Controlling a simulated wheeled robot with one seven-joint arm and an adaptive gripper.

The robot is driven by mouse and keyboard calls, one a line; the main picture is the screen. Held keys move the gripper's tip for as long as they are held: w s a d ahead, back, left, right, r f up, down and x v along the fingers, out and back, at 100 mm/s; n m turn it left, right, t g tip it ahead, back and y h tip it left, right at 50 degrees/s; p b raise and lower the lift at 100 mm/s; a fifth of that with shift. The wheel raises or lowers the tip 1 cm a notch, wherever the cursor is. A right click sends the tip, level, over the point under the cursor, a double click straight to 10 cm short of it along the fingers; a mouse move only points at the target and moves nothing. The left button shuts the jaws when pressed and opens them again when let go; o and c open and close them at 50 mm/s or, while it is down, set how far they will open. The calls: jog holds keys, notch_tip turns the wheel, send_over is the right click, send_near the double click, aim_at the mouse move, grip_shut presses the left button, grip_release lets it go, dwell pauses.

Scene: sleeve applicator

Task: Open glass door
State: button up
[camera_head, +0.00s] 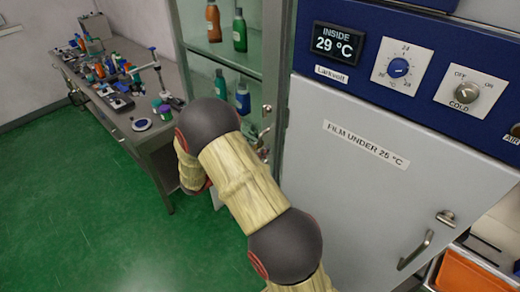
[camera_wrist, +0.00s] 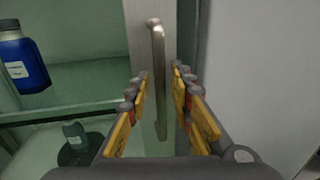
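The glass door (camera_head: 277,75) is the front of a tall cabinet in the head view, with bottles on shelves behind it. It looks closed. In the wrist view its pale frame (camera_wrist: 138,35) carries a vertical metal bar handle (camera_wrist: 157,45). My gripper (camera_wrist: 161,76) is open, with one yellow-padded finger on each side of the handle's lower part. A gap shows between the handle and the fingers, more clearly on the left. In the head view my arm hides most of the gripper and the handle.
A grey cabinet (camera_head: 350,200) with a blue control panel (camera_head: 350,75) stands close on the right. A cluttered workbench (camera_head: 115,85) stands to the left. The green floor (camera_head: 85,225) in front is clear. A blue bottle (camera_wrist: 22,65) shows behind the glass.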

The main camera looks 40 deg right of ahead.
grip_shut()
dwell(0.6)
